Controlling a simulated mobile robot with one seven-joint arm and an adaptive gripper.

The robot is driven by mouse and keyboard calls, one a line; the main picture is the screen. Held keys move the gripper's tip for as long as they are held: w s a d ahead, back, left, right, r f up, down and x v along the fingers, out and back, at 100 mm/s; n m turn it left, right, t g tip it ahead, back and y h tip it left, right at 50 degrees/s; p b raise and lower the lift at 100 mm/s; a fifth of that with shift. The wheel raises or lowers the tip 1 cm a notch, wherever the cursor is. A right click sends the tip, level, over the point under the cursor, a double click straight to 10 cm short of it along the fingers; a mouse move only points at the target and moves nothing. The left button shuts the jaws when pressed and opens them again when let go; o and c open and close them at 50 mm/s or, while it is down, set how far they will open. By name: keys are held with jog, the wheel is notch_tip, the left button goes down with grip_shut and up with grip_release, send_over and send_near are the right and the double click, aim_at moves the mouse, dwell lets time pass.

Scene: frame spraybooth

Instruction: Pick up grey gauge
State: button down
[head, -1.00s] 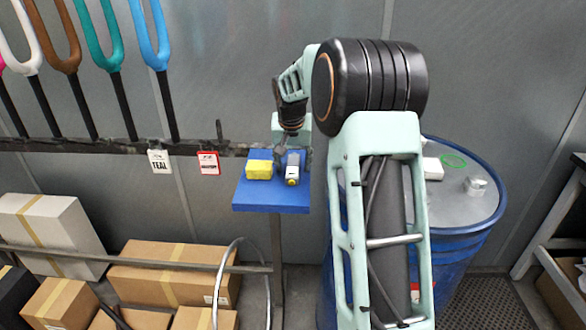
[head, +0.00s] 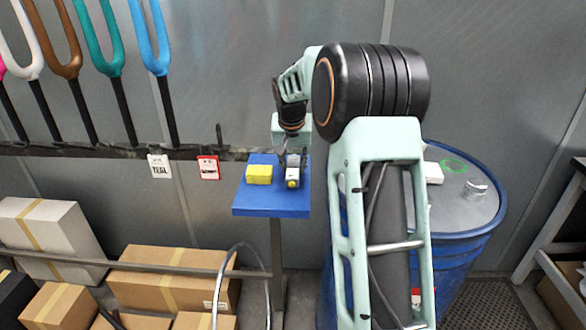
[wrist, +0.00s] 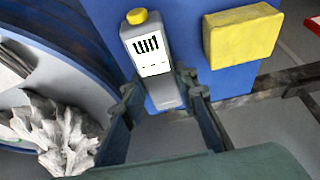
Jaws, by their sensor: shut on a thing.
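The grey gauge (wrist: 147,50), with a white display face and a yellow cap, is on the blue stand top (wrist: 118,17) in the wrist view. In the head view the gauge (head: 292,174) is beside the yellow block, partly hidden by my gripper. My gripper (wrist: 166,96) is shut on the lower end of the gauge, one finger on each side. The gripper also shows in the head view (head: 292,155) above the stand. I cannot tell whether the gauge still touches the stand.
A yellow block (head: 259,174) lies just left of the gauge on the small blue stand. A blue drum (head: 465,225) with a green ring (head: 453,166) and a silvery item (head: 476,188) on top stands to the right. The rail with hanging forks (head: 80,152) is left, with boxes below.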

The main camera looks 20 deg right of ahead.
jog(key=a+r, duration=1.2)
jog(key=a, duration=0.2)
